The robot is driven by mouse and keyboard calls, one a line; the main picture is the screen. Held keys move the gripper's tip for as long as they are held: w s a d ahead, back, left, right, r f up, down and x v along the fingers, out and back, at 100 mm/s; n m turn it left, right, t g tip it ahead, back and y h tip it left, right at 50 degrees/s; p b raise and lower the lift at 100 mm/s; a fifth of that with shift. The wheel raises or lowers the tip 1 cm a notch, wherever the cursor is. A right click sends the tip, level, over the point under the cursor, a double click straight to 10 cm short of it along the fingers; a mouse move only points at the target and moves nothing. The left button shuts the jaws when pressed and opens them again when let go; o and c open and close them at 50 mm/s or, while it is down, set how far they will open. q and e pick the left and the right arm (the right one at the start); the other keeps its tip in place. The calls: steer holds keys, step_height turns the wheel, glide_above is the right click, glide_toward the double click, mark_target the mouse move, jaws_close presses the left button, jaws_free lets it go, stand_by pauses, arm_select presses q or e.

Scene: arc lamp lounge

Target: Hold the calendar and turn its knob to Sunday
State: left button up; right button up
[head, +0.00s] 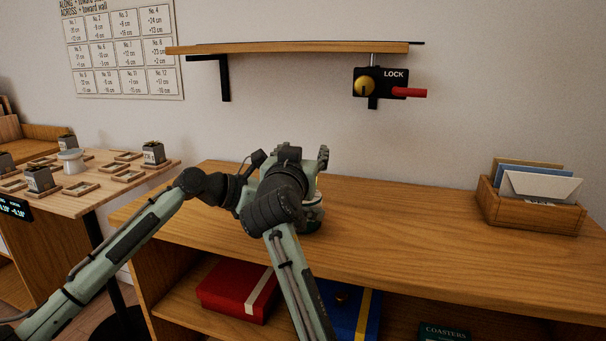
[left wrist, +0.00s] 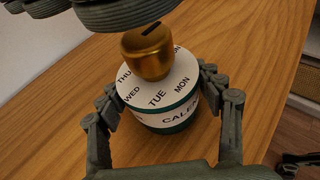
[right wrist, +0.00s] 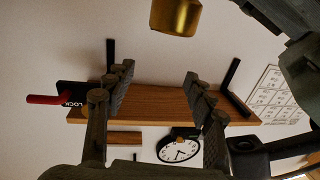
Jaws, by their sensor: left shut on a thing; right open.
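The calendar (left wrist: 165,117) is a round drum with a white top, day names around its rim and a dark green base. A brass knob (left wrist: 148,52) with a dark slot stands on top, above TUE and MON; labels behind it are partly hidden. My left gripper (left wrist: 158,88) is shut on the drum, a finger on each side. In the head view the calendar (head: 313,225) stands on the cabinet, mostly hidden by my arms. My right gripper (right wrist: 158,78) is open and empty; the knob (right wrist: 176,15) shows at that view's top edge, outside the fingers.
A wall shelf (head: 300,47) with a black LOCK device (head: 380,82) and red handle hangs above. The wooden cabinet top (head: 420,215) is clear to the right up to a letter box (head: 530,213). A table with small plants (head: 150,153) stands left.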

steer(key=shift+r, duration=2.1)
arm_select(q)
steer(key=o, duration=1.6)
steer(key=shift+a, duration=0.1)
